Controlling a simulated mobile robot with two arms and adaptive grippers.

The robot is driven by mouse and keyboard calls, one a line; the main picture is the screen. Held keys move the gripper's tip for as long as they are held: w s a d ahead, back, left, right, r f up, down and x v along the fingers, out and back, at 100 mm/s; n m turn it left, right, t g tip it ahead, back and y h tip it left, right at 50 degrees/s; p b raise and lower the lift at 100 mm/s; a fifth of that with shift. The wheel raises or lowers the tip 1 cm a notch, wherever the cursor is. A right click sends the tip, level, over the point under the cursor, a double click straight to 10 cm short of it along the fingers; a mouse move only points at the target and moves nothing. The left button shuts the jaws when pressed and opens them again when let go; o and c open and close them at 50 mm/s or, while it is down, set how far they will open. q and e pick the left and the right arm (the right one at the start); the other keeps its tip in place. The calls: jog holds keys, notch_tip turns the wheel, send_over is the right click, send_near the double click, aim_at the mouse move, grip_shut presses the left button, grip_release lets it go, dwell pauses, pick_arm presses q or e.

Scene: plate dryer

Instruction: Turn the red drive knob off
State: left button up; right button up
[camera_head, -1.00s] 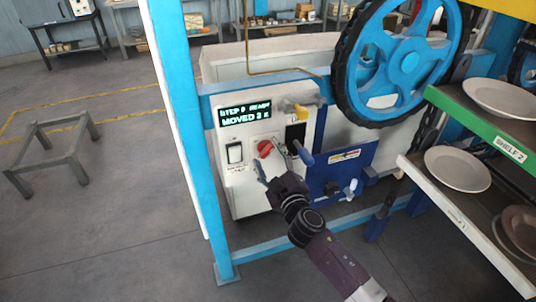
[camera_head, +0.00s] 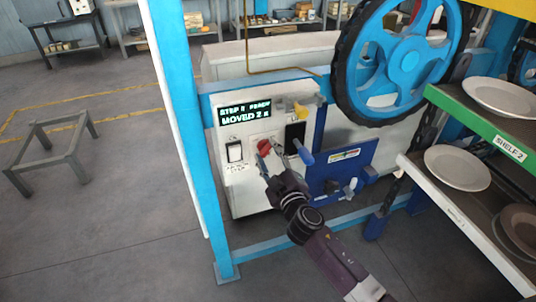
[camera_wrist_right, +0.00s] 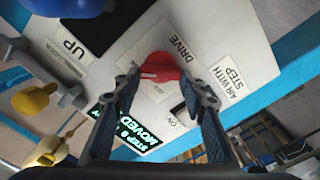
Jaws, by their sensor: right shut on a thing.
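The red drive knob (camera_head: 264,147) sits on the white control panel (camera_head: 237,187), below the green text display (camera_head: 243,111). In the right wrist view the knob (camera_wrist_right: 160,68) shows between my fingertips, with a pale mark on its face and the label DRIVE beside it. The fingers partly hide the panel lettering. My left gripper is out of view.
A yellow knob (camera_head: 300,110) and a blue-tipped lever (camera_head: 304,156) stick out right of the red knob. A white rocker switch (camera_head: 234,151) is to its left. A blue handwheel (camera_head: 405,62) and plate shelves (camera_head: 470,215) stand to the right. A blue post (camera_head: 185,130) is left.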

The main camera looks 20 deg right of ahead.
jog(key=n, duration=0.4)
jog(key=shift+f, duration=0.15)
jog(key=n, duration=0.4)
jog(key=shift+a+f+n, duration=0.1)
jog(key=shift+f+n, duration=0.05)
jog(key=shift+n, duration=0.15)
jog(key=n, duration=0.4)
jog(key=shift+f+n, duration=0.15)
jog(key=shift+n, duration=0.15)
jog(key=shift+f+n+p, duration=0.1)
jog(key=shift+n+p, duration=0.5)
jog(key=shift+n, duration=1.6)
jog(key=o, duration=1.2)
jog(key=shift+c, duration=0.2)
